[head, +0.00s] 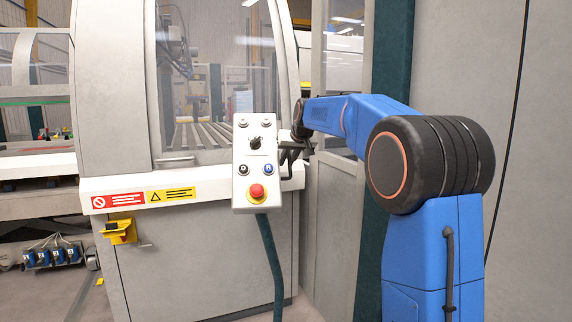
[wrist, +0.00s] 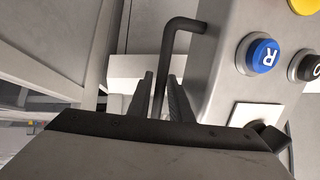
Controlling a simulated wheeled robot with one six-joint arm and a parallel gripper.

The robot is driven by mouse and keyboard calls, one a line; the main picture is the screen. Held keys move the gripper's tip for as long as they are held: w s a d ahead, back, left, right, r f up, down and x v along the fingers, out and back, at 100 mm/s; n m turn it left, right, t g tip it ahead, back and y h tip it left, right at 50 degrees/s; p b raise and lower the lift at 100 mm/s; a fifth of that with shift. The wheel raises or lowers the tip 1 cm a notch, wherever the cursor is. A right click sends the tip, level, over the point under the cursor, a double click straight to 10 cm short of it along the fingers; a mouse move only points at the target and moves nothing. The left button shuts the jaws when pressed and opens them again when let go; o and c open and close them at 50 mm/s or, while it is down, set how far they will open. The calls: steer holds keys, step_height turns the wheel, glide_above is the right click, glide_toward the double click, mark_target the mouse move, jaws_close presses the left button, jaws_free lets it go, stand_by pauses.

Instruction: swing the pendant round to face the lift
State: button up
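The pendant (head: 241,190) is a light grey upright box with knobs, a black and a blue button and a red emergency stop on yellow. It faces my head camera, in front of the machine's window. In the wrist view its side and the blue R button (wrist: 262,56) show at the upper right. A dark bent handle (wrist: 183,24) sticks out of the pendant's side. My gripper (wrist: 160,78) is open, with one finger on each side of the handle and narrow gaps showing. In the head view my gripper (head: 287,155) is just right of the pendant. I cannot make out a lift.
A dark green hose (head: 270,262) hangs below the pendant. The machine's grey lower cabinet (head: 200,262) stands behind it, with a yellow bracket (head: 119,231) and warning labels (head: 144,199). A grey panel (head: 328,220) rises close on the right. A conveyor area lies at the far left.

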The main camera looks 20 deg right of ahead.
steer(key=shift+x, duration=0.95)
jaws_close()
